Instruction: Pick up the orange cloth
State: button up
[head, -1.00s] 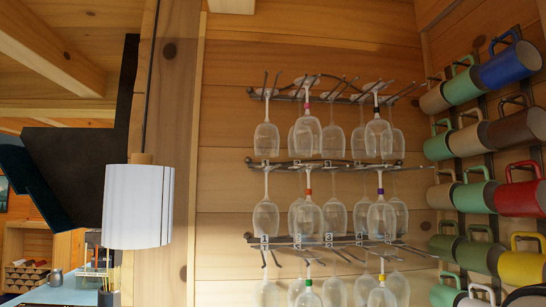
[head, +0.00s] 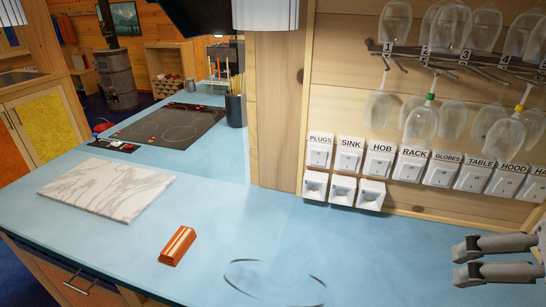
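The orange cloth (head: 177,246) lies on the blue countertop (head: 110,230), near its front edge. It looks like a folded orange bundle with pale stripes. My gripper (head: 459,263) enters at the lower right of the head view with its two grey fingers pointing left. The fingers are apart with nothing between them. The gripper is well to the right of the cloth and not touching it.
A white marble board (head: 108,188) lies left of the cloth, with a black hob (head: 165,127) behind it. A faint round outline (head: 273,280) shows on the counter between cloth and gripper. Labelled switches (head: 410,165) and hanging glasses (head: 385,110) line the wall.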

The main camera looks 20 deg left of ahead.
aim_at(174, 251)
jog(key=j+u, duration=0.25)
jog(key=j, duration=0.4)
jog(key=j+u, duration=0.25)
jog(key=j, duration=0.35)
jog(key=i+j+u, duration=0.25)
jog(key=j, duration=0.35)
jog(key=k, duration=0.1)
